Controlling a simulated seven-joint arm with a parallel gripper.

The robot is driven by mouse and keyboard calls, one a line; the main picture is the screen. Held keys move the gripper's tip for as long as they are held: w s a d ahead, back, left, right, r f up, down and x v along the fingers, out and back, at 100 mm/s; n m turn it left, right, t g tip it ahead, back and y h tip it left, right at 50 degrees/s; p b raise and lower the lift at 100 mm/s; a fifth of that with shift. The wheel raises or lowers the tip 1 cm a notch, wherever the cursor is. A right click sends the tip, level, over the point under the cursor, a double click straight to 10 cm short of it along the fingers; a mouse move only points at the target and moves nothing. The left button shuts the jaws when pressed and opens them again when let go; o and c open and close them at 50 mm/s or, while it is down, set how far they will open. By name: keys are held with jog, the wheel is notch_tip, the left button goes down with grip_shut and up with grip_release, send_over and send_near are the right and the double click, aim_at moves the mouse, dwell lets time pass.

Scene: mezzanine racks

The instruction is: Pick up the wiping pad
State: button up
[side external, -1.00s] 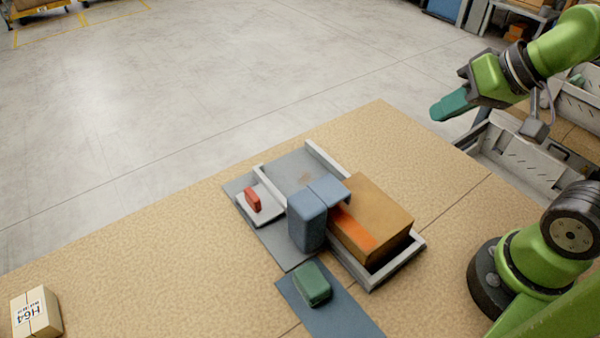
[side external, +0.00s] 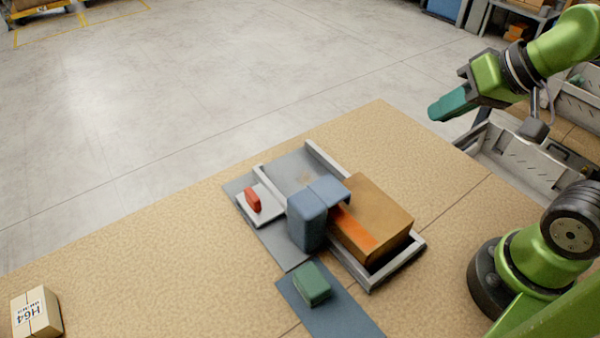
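A green block with rounded edges (side external: 313,284), which looks like the wiping pad, lies on a dark blue mat (side external: 340,318) near the front of the table. My gripper (side external: 447,105) is up at the right, far from the block and well above the table level. Its teal end points left and slightly down. From this side I cannot tell whether the teal part is closed fingers or fingers with a gap between them. Nothing touches the green block.
A grey tray frame (side external: 396,268) holds a brown box (side external: 378,212). A red piece (side external: 253,199) sits on a pale plate. A labelled carton (side external: 36,312) is at left.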

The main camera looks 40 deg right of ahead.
jog(key=o, duration=1.2)
jog(key=shift+o, duration=0.2)
jog(key=n+g+h, duration=0.2)
jog(key=n+g, duration=0.1)
jog(key=g, duration=0.4)
send_over(307, 272)
notch_tip(307, 272, down, 7)
notch_tip(307, 272, down, 17)
jog(key=shift+r, duration=0.2)
